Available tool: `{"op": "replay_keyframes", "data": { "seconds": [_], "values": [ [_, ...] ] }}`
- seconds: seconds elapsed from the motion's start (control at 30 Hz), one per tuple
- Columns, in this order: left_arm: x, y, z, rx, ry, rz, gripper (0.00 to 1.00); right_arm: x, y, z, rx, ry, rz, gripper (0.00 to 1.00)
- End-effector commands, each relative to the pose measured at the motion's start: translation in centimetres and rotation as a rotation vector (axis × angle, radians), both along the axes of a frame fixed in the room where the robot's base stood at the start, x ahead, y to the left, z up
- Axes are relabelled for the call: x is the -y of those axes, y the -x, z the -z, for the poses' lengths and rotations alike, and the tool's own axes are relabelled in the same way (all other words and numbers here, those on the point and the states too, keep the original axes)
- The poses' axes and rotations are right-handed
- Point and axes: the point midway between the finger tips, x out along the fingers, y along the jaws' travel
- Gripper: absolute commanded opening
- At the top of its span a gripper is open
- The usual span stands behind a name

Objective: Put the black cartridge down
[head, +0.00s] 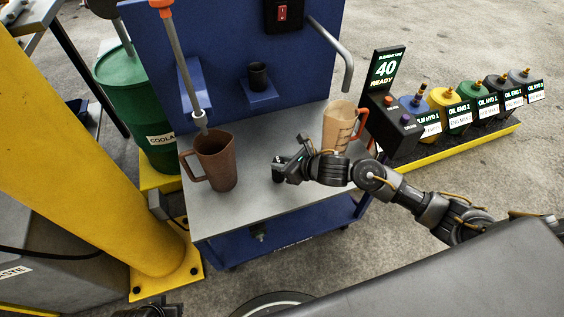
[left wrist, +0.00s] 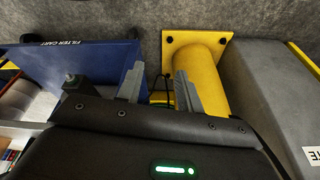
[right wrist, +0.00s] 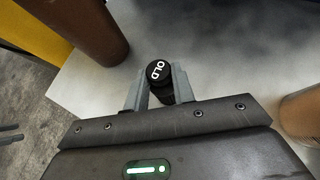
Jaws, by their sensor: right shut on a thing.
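The black cartridge (right wrist: 158,72), marked OLD on its end, is between the fingers of my right gripper (right wrist: 157,92) in the right wrist view. In the head view the right gripper (head: 283,167) is shut on the cartridge (head: 277,174), low over the grey cart top (head: 255,196), between the brown jug and the orange jug. Whether the cartridge touches the surface cannot be told. My left gripper (left wrist: 160,90) is open and empty in the left wrist view, away from the cart top, above the floor near the yellow post.
The brown jug (head: 220,165) stands left of the cartridge, the orange jug (head: 338,128) right and behind. A black cup (head: 258,76) sits on a blue shelf of the back panel (head: 230,40). A grey nozzle (head: 190,95) hangs above the brown jug. A yellow post (head: 90,150) is at left.

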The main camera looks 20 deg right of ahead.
Motion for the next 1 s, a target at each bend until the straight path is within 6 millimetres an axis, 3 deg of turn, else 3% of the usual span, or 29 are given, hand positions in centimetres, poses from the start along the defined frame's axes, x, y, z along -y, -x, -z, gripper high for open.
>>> {"op": "replay_keyframes", "data": {
  "seconds": [0.03, 0.2, 0.6, 1.0],
  "values": [
    [0.0, -0.1, -0.3, 0.006, 0.001, 0.000, 0.36, 0.0, 0.0, 0.1, 0.000, 0.000, 0.000, 0.26],
    [0.0, -0.1, -0.7, 0.007, 0.001, -0.001, 0.36, 0.0, 0.0, 0.0, 0.000, 0.000, 0.000, 0.47],
    [-0.1, 0.0, 0.1, -0.003, -0.005, 0.003, 0.36, 0.0, 0.0, -0.5, 0.000, 0.000, 0.000, 0.47],
    [0.0, -0.3, 2.1, -0.013, -0.003, 0.003, 0.36, 4.0, 5.7, -4.8, 0.001, 0.003, -0.002, 0.47]
  ]
}}
